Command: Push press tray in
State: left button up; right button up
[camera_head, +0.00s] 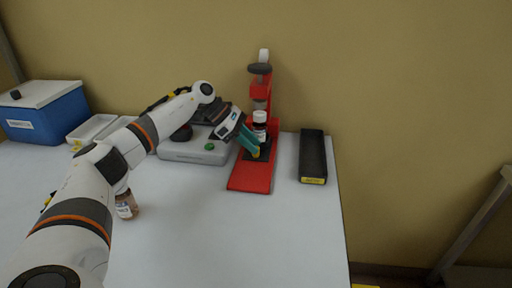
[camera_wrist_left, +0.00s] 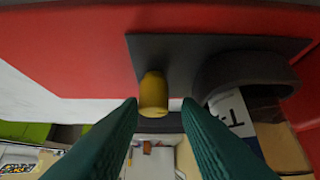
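The red press (camera_head: 252,179) stands at the back of the table; its red base fills much of the left wrist view (camera_wrist_left: 70,45). Its black tray (camera_wrist_left: 160,50) sits on the base and has a yellow knob (camera_wrist_left: 153,90) at its front. My left gripper (camera_head: 250,146) is at the tray's front. Its green fingers are apart, with the knob showing between the tips, closer to one; whether they touch it is unclear. My right gripper is out of view.
A grey-white device (camera_head: 190,152) with a green button is left of the press, partly behind my arm. A long black tray (camera_head: 312,155) lies to the right. A brown bottle (camera_head: 126,206) stands beside my arm; a blue box (camera_head: 48,121) is far left. The front table is clear.

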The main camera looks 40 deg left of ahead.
pick_arm(q)
jog(key=v, duration=1)
